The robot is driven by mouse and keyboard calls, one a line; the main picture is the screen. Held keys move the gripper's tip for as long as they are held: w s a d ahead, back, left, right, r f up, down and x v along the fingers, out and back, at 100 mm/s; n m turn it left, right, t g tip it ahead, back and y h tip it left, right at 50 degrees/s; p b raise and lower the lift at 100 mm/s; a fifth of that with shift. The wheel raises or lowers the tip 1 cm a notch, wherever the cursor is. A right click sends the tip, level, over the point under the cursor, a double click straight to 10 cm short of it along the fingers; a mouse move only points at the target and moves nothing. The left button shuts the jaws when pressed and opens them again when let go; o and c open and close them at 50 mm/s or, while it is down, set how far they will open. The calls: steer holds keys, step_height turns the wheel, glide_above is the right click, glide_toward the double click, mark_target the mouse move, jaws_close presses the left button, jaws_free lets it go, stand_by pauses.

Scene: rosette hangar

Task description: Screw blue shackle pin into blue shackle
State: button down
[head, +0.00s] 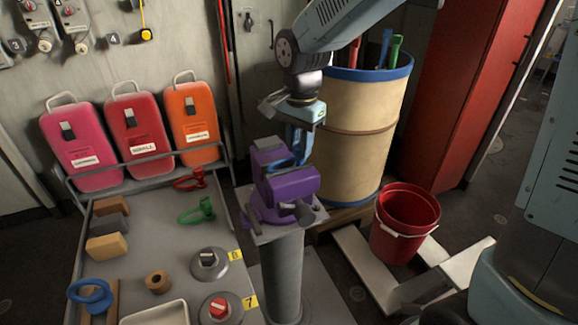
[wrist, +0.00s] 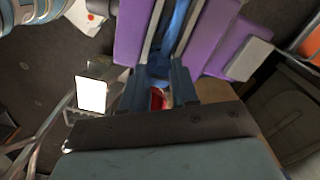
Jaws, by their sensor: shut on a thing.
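The purple vise (head: 288,187) stands on a grey pedestal, and its purple jaws also show in the wrist view (wrist: 222,35). A blue shackle (head: 283,164) sits at the vise jaws; in the wrist view a long blue part (wrist: 181,28) runs between the jaws. My gripper (head: 298,150) points down just above the vise, close to the shackle. In the wrist view my gripper (wrist: 160,84) is shut on a small blue piece, apparently the blue shackle pin, mostly hidden by the fingers. I cannot tell whether the pin is in the shackle's holes.
A table (head: 141,250) at left holds a red shackle (head: 190,180), a green shackle (head: 198,211), a blue ring-shaped thing (head: 90,296) and several blocks. A tan barrel (head: 354,140) stands close behind my gripper. A red bucket (head: 405,225) is at right.

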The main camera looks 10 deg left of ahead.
steer(key=shift+m, duration=0.5)
steer(key=c, duration=0.8)
jaws_free()
step_height(320, 180, up, 14)
steer(key=s+d+n+t, duration=0.2)
steer(key=s+d, duration=0.1)
steer(key=d, duration=0.7)
steer(key=s+d+n+t, duration=0.1)
steer(key=s+d, duration=0.3)
steer(key=d, duration=0.5)
steer(key=s+d+f+n+t, duration=0.1)
steer(key=s+d+n+t, duration=0.1)
steer(key=d, duration=0.8)
steer(key=shift+s+d+n+t, duration=0.15)
steer(key=shift+s+d+n, duration=0.05)
steer(key=shift+s+n, duration=0.3)
steer(key=shift+s+d+n+t, duration=0.15)
steer(key=shift+s+n, duration=0.25)
steer(key=shift+s, duration=0.05)
